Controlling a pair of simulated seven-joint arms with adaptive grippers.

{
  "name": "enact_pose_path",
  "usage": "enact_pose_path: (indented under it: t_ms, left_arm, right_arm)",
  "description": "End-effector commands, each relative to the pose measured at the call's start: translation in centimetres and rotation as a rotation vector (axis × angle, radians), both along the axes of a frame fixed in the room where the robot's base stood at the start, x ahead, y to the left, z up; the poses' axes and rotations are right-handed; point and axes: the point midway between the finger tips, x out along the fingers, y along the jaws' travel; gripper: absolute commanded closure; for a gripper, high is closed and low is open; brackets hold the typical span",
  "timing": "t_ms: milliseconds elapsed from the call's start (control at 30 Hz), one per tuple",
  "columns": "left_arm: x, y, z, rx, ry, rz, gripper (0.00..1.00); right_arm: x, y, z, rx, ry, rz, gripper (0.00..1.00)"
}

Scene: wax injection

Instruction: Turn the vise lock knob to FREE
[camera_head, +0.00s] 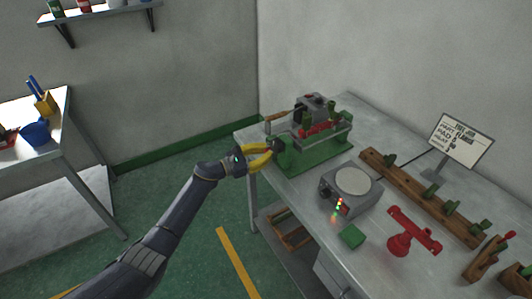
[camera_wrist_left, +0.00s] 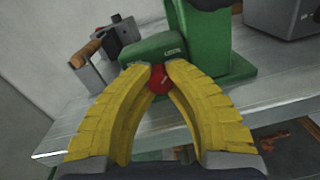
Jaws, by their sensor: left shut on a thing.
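The green vise (camera_head: 318,153) stands at the near-left end of the grey workbench (camera_head: 305,185). Its green body (camera_wrist_left: 205,45) fills the top middle of the left wrist view. The small red lock knob (camera_wrist_left: 160,79) sits on its end face, just below a rounded green part with small labels too small to read. My left gripper (camera_head: 272,151), with yellow fingers, reaches the vise end from the left. In the left wrist view its fingertips (camera_wrist_left: 158,72) are closed on the red knob, one on each side. The knob is hidden in the head view. My right gripper is not in view.
A grey device with a round plate (camera_head: 353,180), a green block (camera_head: 351,237) and a red tool (camera_head: 400,243) are on the bench. A wooden rack (camera_head: 421,194) and a sign (camera_head: 460,140) stand behind. Open floor (camera_head: 190,255) lies left of the bench.

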Motion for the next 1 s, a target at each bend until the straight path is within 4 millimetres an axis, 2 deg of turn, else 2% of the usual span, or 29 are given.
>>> enact_pose_path:
  t_ms: [267,700,1000]
  left_arm:
    - [0.04,0.11,-0.06,-0.017,0.036,0.001,1.0]
    - [0.01,0.1,-0.14,-0.204,0.401,0.002,1.0]
    - [0.0,0.1,-0.17,-0.226,0.444,0.002,1.0]
  right_arm:
    - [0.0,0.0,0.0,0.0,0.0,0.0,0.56]
    - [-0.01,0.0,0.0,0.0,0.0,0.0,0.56]
    - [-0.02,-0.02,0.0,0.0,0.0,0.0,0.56]
